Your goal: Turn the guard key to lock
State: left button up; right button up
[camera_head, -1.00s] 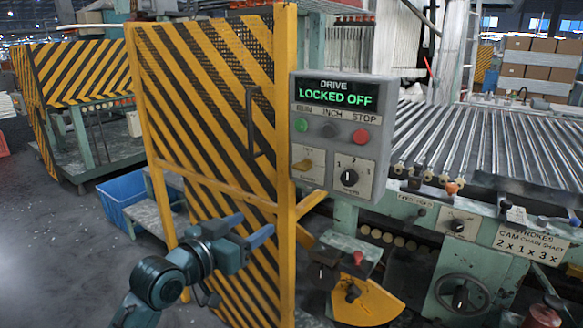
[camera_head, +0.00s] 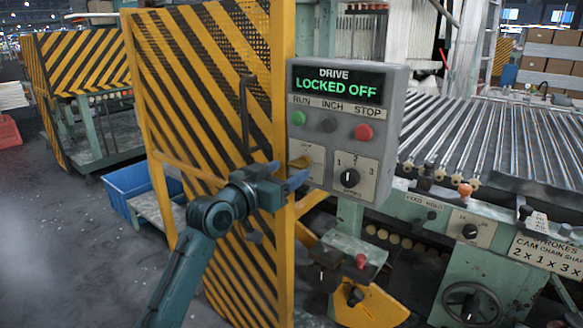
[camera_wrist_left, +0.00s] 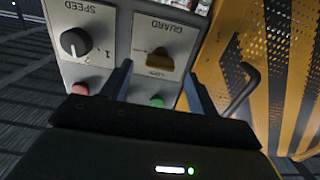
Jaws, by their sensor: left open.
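The guard key (camera_head: 300,162) is a brass-yellow knob on the lower left plate of the grey control box (camera_head: 398,110). In the left wrist view the key (camera_wrist_left: 159,58) lies crosswise on its GUARD plate, and the lettering appears upside down. My left gripper (camera_head: 297,178) is open at the lower left of the box, close to the key, and partly covers its plate. In the left wrist view the two fingers (camera_wrist_left: 158,82) are spread, with the key between and beyond their tips; no contact shows. The display (camera_head: 337,87) reads DRIVE LOCKED OFF. My right gripper is not in view.
A yellow-black striped guard door (camera_head: 190,100) with a dark handle (camera_head: 245,115) stands left of the box. The speed dial (camera_head: 350,178) sits right of the key. Green, dark and red buttons (camera_head: 363,131) are above. Metal rollers (camera_head: 490,140) lie to the right.

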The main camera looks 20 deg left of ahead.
aim_at(300, 163)
pick_arm(q)
jog(key=shift+x, duration=1.4)
jog(key=shift+c, duration=0.2)
jog(key=c, duration=1)
